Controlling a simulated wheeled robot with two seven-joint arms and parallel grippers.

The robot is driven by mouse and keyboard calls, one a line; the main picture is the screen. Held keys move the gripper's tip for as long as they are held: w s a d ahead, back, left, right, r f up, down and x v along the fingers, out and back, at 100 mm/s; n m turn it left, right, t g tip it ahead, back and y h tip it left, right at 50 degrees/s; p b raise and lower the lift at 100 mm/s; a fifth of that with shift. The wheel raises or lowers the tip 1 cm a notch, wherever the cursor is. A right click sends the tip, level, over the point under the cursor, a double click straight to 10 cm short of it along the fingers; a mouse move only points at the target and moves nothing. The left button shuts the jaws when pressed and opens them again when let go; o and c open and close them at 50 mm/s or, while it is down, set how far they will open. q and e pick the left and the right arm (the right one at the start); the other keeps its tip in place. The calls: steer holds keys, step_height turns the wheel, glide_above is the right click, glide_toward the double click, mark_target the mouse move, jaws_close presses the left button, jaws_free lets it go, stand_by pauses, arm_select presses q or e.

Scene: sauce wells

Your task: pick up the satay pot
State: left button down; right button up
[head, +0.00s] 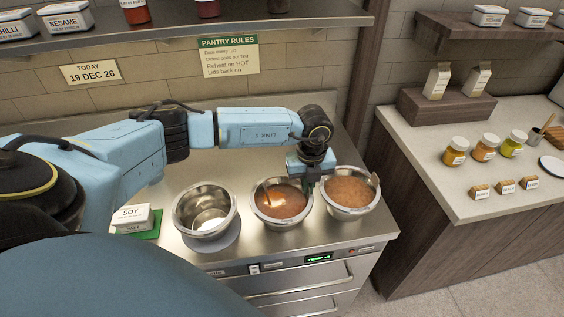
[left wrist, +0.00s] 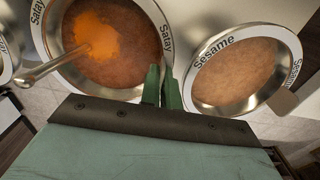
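The satay pot (head: 262,212) is a steel bowl of orange-brown sauce with a ladle in it, in the middle of three on the steel counter. Its labelled rim (left wrist: 166,38) and brighter orange patch show in the left wrist view. My left gripper (head: 312,184) reaches down at the pot's right side. In the left wrist view its green fingers (left wrist: 162,86) are close together, one on each side of the satay rim, and look shut on it. Whether the pot is off the counter cannot be told. My right gripper is out of view.
The sesame pot (head: 352,213) stands close on the right, and its rim also shows in the left wrist view (left wrist: 292,40). A steel pot without brown sauce (head: 190,226) stands left, near a soy container (head: 131,218). A shelf (head: 300,17) hangs above the back.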

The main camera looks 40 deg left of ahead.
arm_select(q)
steer(key=shift+w+r, duration=0.1)
step_height(320, 180, up, 10)
steer(key=shift+b, duration=0.7)
steer(key=shift+f, duration=0.2)
steer(key=shift+f+b, duration=0.8)
steer(key=shift+f, duration=0.15)
